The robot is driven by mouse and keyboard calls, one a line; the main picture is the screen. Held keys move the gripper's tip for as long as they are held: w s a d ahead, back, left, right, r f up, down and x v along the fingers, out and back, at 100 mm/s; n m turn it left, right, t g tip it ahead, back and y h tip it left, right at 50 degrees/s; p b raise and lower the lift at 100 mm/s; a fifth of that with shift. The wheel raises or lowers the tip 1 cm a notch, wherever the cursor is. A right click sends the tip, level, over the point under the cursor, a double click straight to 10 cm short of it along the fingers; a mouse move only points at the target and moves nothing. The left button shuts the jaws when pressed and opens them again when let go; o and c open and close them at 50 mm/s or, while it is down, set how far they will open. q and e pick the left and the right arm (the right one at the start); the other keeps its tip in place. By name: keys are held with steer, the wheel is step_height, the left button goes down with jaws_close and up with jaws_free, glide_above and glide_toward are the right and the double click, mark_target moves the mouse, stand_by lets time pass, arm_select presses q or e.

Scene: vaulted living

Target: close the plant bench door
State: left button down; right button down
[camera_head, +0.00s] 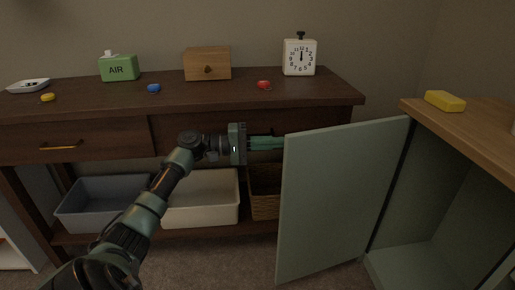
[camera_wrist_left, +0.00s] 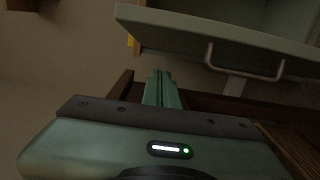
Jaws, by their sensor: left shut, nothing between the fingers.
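The plant bench (camera_head: 462,125) stands at the right, its top wooden and its inside pale green. Its grey-green door (camera_head: 340,195) stands open, swung out to the left from its far edge. The door (camera_wrist_left: 190,32) also shows in the left wrist view, with a metal bar handle (camera_wrist_left: 245,76) on its face. My left gripper (camera_head: 280,142) is shut and empty, its fingertips at the door's free upper left edge. Whether they touch it, I cannot tell. In the wrist view its fingers (camera_wrist_left: 162,80) point toward the door, left of the handle. My right gripper is not in view.
A dark sideboard (camera_head: 210,97) stands behind my left arm, bearing a green AIR box (camera_head: 119,68), a wooden box (camera_head: 207,64) and a clock (camera_head: 299,58). Bins (camera_head: 203,199) fill its lower shelf. A yellow sponge (camera_head: 445,101) lies on the bench top.

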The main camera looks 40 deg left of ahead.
mark_target(287, 150)
arm_select(q)
steer(key=shift+s+d+b, duration=0.25)
steer(key=shift+d, duration=0.9)
steer(key=shift+s+d+b, duration=0.2)
steer(key=shift+d+b, duration=0.05)
steer(key=shift+d, duration=0.85)
steer(key=shift+d, duration=0.2)
